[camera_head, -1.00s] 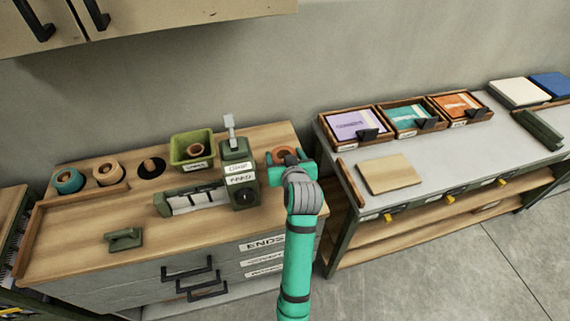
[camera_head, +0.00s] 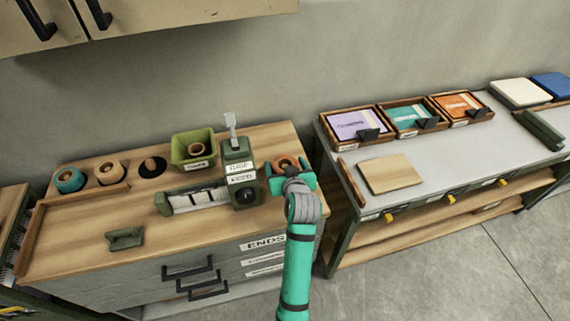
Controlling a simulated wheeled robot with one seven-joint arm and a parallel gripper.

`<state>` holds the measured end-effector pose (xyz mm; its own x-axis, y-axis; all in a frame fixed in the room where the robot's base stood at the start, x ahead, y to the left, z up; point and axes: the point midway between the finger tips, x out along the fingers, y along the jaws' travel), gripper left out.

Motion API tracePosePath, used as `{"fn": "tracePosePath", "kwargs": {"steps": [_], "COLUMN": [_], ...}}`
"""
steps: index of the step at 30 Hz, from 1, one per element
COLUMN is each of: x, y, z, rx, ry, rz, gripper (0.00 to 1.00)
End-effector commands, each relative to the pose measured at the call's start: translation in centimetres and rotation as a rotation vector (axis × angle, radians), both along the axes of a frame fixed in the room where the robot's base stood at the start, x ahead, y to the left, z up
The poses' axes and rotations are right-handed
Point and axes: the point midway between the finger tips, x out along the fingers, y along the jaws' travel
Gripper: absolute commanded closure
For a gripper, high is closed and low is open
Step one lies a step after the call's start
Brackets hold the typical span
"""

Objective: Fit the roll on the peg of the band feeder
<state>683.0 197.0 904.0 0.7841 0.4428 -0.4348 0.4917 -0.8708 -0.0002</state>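The orange roll (camera_head: 287,161) is at my gripper (camera_head: 290,174), over the right end of the wooden bench top. My gripper appears shut on the roll; its body and wrist hide the roll's near side and what lies under it. The green band feeder (camera_head: 238,172), with white labels, a dark knob and an upright lever, stands just left of my gripper. I cannot make out its peg; the area under the roll is hidden.
A teal roll (camera_head: 69,181), a tan roll (camera_head: 109,172) and a black disc with a wooden core (camera_head: 152,165) stand at the back left. A green bin (camera_head: 193,148) is behind the feeder. The grey table (camera_head: 440,160) is right.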

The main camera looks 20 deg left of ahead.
Motion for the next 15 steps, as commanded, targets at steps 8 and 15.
{"fn": "tracePosePath", "kwargs": {"steps": [8,15], "x": [0.0,-0.8], "y": [0.0,-0.5], "z": [0.0,1.2], "rx": [0.0,0.001], "ry": [0.0,-0.002], "rz": [0.0,-0.001], "gripper": [0.17,0.17]}}
